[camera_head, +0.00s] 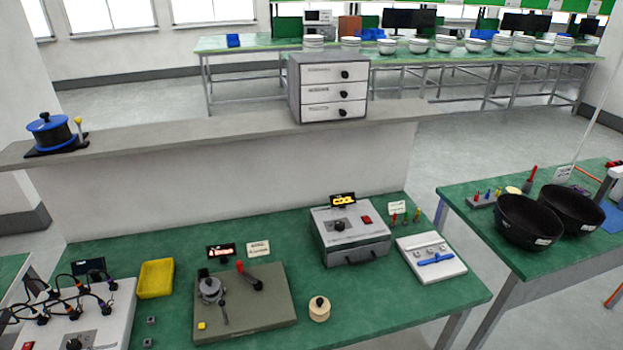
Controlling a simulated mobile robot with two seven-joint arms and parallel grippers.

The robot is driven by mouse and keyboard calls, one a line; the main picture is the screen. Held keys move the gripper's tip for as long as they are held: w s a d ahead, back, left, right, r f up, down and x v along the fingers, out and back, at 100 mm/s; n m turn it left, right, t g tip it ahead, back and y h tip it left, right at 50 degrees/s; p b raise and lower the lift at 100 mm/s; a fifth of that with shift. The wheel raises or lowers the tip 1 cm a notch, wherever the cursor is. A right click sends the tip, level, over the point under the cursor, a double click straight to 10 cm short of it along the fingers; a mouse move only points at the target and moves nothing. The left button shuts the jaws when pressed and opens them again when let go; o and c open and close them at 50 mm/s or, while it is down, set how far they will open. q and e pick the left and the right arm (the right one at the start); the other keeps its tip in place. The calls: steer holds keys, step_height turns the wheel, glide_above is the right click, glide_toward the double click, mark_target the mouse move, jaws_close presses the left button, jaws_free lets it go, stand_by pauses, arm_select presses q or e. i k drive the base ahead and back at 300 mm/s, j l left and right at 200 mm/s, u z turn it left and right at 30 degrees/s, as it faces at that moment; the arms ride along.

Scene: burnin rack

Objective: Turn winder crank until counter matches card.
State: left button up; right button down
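A flat olive-grey base plate (270,318) on the green bench at the lower middle looks like the winder. It carries a round grey metal part (210,289) with a lever, and a dark crank arm with a red knob (240,266). A small dark display (221,252) with lit digits, likely the counter, stands behind it; its digits are too small to read. A white card (258,248) stands just right of the display, its writing unreadable. A small yellow block (201,325) is on the plate's front left. Neither of my grippers is in view.
A yellow tray (155,278) and a wired grey box (105,315) are left of the plate. A round wooden piece (319,309) and a grey box with a lit display (350,236) are to its right. A white tray (431,257) lies farther right. The bench's front right is clear.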

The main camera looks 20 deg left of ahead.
mark_target(257, 284)
steer(key=i+j, duration=0.15)
steer(key=j, duration=0.2)
steer(key=i+j, duration=0.15)
steer(key=j, duration=0.25)
steer(key=i+j, duration=0.15)
steer(key=j, duration=0.2)
steer(key=z, duration=0.05)
